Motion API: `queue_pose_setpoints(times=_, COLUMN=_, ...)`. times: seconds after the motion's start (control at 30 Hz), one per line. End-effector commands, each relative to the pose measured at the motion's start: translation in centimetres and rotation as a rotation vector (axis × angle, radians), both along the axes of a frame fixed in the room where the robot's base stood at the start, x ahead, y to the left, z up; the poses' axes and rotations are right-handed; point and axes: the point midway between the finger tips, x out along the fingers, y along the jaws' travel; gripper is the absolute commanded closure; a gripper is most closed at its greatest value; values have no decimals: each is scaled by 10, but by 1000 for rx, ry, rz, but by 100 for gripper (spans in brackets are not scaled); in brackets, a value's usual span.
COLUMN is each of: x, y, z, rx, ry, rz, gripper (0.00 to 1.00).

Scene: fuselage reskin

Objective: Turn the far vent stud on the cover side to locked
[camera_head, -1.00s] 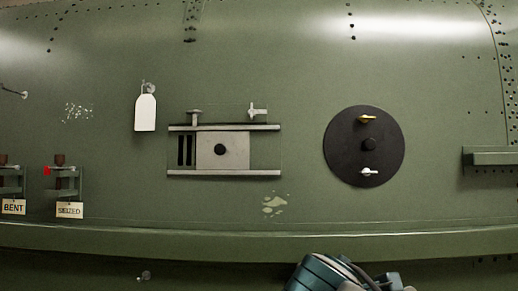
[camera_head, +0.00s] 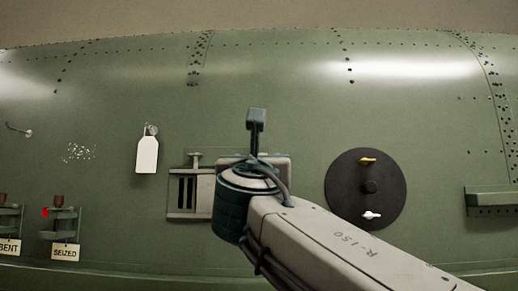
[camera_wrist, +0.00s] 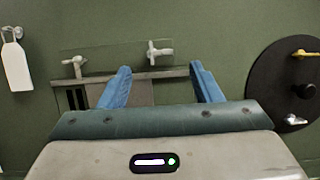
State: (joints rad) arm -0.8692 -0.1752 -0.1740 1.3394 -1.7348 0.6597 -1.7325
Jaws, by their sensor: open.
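The vent (camera_head: 175,213) is a framed opening with dark slots at its left and a pale sliding cover at its right, seen in the wrist view as a plate (camera_wrist: 139,92). Two pale studs stand above its top rail. The left stud (camera_wrist: 74,66) sits above the slots and also shows in the head view (camera_head: 195,158). The right stud (camera_wrist: 159,52), above the cover, has a cross-shaped handle; my arm hides it in the head view. My gripper (camera_wrist: 160,67) is open and empty, its blue fingers on either side of the right stud in the picture. I cannot tell the depth gap.
A round black panel (camera_head: 340,205) with a yellow handle (camera_head: 367,160) and a white handle (camera_head: 372,215) is to the right. A white tag (camera_head: 147,155) hangs at left. Brackets labelled BENT and SEIZED (camera_head: 65,252) are lower left. A ledge (camera_head: 490,198) juts out at right.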

Motion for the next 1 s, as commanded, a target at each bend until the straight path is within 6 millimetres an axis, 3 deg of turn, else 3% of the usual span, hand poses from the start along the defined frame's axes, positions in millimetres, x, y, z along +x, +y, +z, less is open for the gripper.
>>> queue_pose_setpoints(times=0.1, x=25, y=0, z=15, rx=-2, ry=1, rz=-1, gripper=42)
queue_pose_setpoints(times=0.33, x=60, y=-2, z=27, rx=0, ry=2, rz=0, gripper=42)
queue_pose_setpoints(times=0.53, x=72, y=-3, z=30, rx=2, ry=1, rz=1, gripper=42)
queue_pose_setpoints(times=0.8, x=73, y=-3, z=29, rx=2, ry=1, rz=1, gripper=42)
queue_pose_setpoints(times=0.97, x=72, y=-3, z=29, rx=2, ry=1, rz=1, gripper=84)
queue_pose_setpoints(times=1.0, x=72, y=-3, z=29, rx=2, ry=1, rz=1, gripper=87)
